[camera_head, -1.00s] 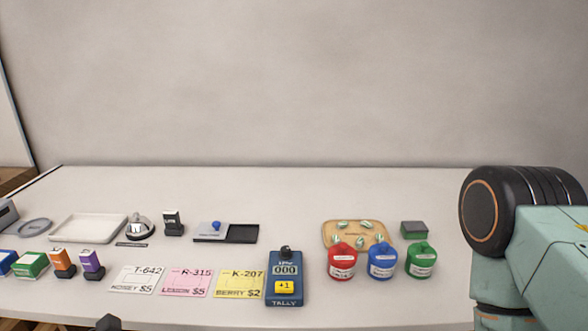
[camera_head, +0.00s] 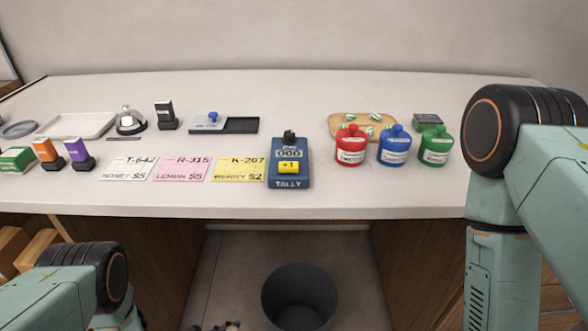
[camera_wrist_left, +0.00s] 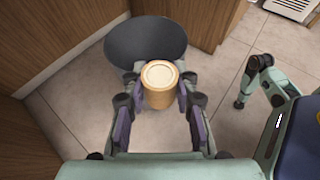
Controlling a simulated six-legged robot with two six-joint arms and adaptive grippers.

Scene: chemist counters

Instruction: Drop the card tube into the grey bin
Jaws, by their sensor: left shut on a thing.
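The grey bin (camera_head: 299,300) stands on the floor below the counter, in the gap between two wooden cabinets. It also shows in the left wrist view (camera_wrist_left: 146,42), at the top. My left gripper (camera_wrist_left: 160,92) is shut on the card tube (camera_wrist_left: 160,84), a tan cylinder with a pale round end facing the camera. In the wrist view the tube overlaps the bin's near rim; how high it is above the bin I cannot tell. In the head view my left arm is at the lower left, and its gripper and the tube are not clearly visible. My right gripper is out of view.
The counter (camera_head: 400,195) holds a blue tally counter (camera_head: 289,163), price cards (camera_head: 183,169), red, blue and green jars (camera_head: 394,146), a wooden tray (camera_head: 345,122) and stamps. Wooden cabinets (camera_head: 140,250) flank the bin. One of my legs shows on the floor in the wrist view.

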